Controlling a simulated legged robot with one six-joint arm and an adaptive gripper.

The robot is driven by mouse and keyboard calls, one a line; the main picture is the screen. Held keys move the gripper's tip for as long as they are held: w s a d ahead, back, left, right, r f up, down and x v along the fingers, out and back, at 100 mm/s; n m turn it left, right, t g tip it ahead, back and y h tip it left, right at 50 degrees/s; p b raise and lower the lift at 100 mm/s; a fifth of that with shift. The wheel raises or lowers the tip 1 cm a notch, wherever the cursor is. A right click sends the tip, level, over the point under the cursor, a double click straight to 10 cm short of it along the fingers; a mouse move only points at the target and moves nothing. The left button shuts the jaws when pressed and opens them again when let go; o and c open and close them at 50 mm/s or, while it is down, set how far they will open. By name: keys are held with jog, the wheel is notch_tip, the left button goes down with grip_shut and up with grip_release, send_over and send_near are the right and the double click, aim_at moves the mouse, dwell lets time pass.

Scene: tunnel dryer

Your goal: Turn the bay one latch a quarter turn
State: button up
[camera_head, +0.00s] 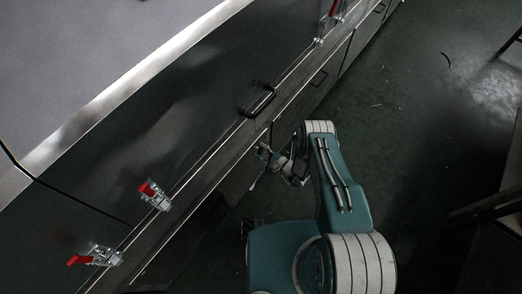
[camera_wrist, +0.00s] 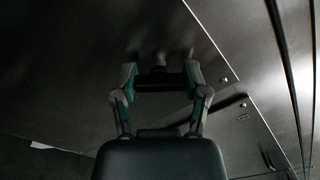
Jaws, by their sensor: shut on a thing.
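My gripper (camera_wrist: 159,88) is shut on the latch (camera_wrist: 158,79) in the wrist view. The latch shows as a short dark crossbar with a stub behind it, on a dark metal panel. One finger is at each end of the bar, which lies about level across that view. In the head view my gripper (camera_head: 264,153) is against the front of the dryer, below a black bar handle. The latch cannot be made out there. No label for bay one is readable.
The dryer front (camera_head: 215,160) runs diagonally across the head view. The dark floor (camera_head: 410,110) to the right is mostly clear, with small debris.

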jog(key=n, duration=0.5)
jog(key=shift+a+f, duration=0.1)
jog(key=shift+a, duration=0.05)
jog(key=shift+s+f+n, duration=0.1)
jog(key=shift+s+n, duration=0.05)
jog(key=shift+n, duration=1.25)
jog(key=shift+f, duration=0.1)
jog(key=o, duration=1)
jog(key=shift+s, duration=0.1)
jog(key=shift+o, duration=0.8)
jog(key=shift+a, duration=0.1)
jog(key=shift+d, duration=0.25)
jog(key=v, duration=1.1)
jog(key=shift+s+d, duration=0.2)
